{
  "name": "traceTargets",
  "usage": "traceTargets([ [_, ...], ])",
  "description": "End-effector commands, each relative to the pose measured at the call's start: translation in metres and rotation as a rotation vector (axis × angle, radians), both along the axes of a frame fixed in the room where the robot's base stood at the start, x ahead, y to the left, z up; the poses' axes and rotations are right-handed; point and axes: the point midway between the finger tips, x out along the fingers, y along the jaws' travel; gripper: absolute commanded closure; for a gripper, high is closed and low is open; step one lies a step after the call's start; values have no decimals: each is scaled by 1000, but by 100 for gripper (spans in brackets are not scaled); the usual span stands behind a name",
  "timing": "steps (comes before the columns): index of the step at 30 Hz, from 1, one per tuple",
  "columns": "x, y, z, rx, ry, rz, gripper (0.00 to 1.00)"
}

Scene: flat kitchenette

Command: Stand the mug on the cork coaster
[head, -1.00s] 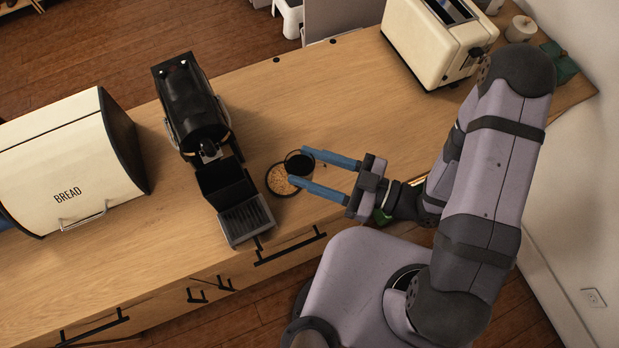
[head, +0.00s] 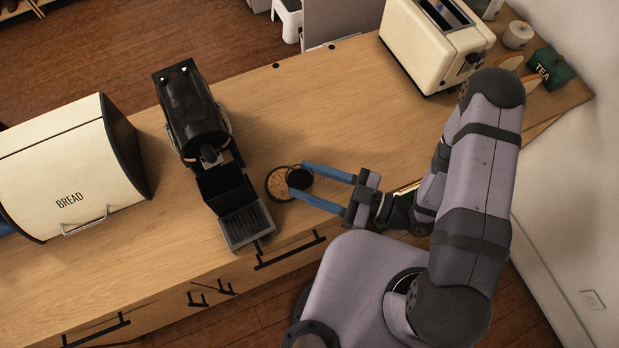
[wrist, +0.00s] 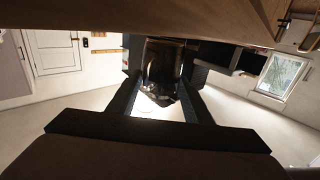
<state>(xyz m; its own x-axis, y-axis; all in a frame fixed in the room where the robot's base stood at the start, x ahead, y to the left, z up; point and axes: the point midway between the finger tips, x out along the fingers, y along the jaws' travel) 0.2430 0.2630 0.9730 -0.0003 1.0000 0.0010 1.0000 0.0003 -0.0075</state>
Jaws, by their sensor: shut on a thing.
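The dark mug (head: 300,178) is in the head view, just right of the coffee machine's front. My gripper (head: 297,180) reaches in from the right, its two blue fingers shut on the mug from opposite sides. The round cork coaster (head: 276,183), with a dark rim, lies on the counter. The mug overlaps the coaster's right part in the picture and hides some of it. I cannot tell whether the mug touches the coaster or hangs above it.
A black coffee machine (head: 192,115) with a drip tray (head: 246,226) stands close left of the coaster. A bread box (head: 70,165) is farther left. A cream toaster (head: 435,45) and a green tea tin (head: 549,69) stand at the back right. The counter behind the coaster is clear.

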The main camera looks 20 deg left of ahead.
Motion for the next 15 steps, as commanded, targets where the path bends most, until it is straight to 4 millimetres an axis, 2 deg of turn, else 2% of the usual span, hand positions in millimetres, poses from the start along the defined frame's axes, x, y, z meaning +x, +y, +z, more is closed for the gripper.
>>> traceTargets([
  [12, 0, 0, -4, 1, 0, 0, 83],
  [13, 0, 0, -4, 0, 0, 0, 52],
  [15, 0, 0, -3, 0, 0, 0, 36],
])
